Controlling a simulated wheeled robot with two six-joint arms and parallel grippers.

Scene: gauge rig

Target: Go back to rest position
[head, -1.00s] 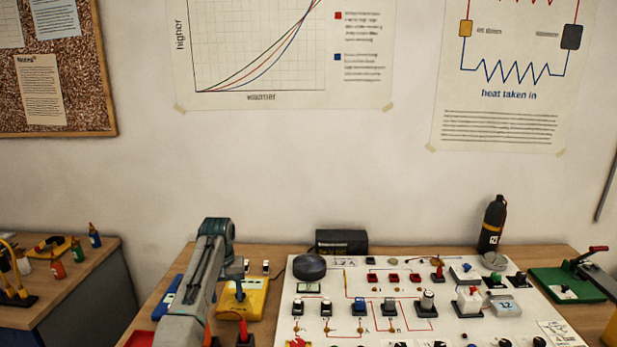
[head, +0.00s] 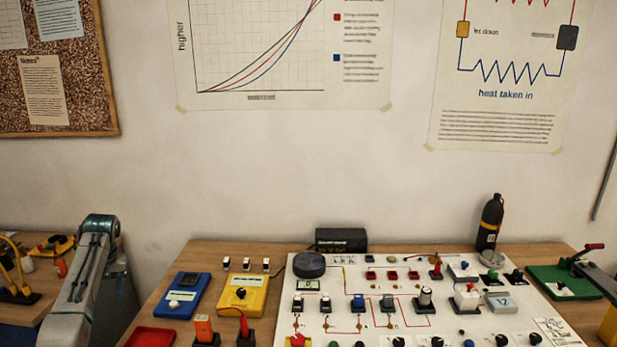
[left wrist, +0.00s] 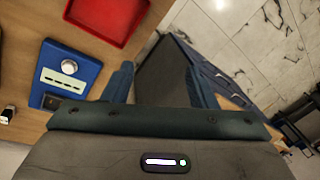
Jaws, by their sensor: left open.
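My left arm (head: 85,275) stands at the left of the head view, in the gap between the side bench and the main table. My left gripper (left wrist: 160,78) shows in the left wrist view with its two fingers apart and nothing between them. It points past the table's edge, with a dark cabinet and the floor behind it. A blue meter box (head: 184,295) lies on the table to the right of the arm; it also shows in the left wrist view (left wrist: 62,80). My right gripper is not in view.
A yellow meter box (head: 243,292) and a red tray (head: 150,338) lie near the table's left edge. A white panel (head: 345,322) with several knobs and switches fills the middle. A dark bottle (head: 490,225) stands behind it. A side bench (head: 40,308) is at the left.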

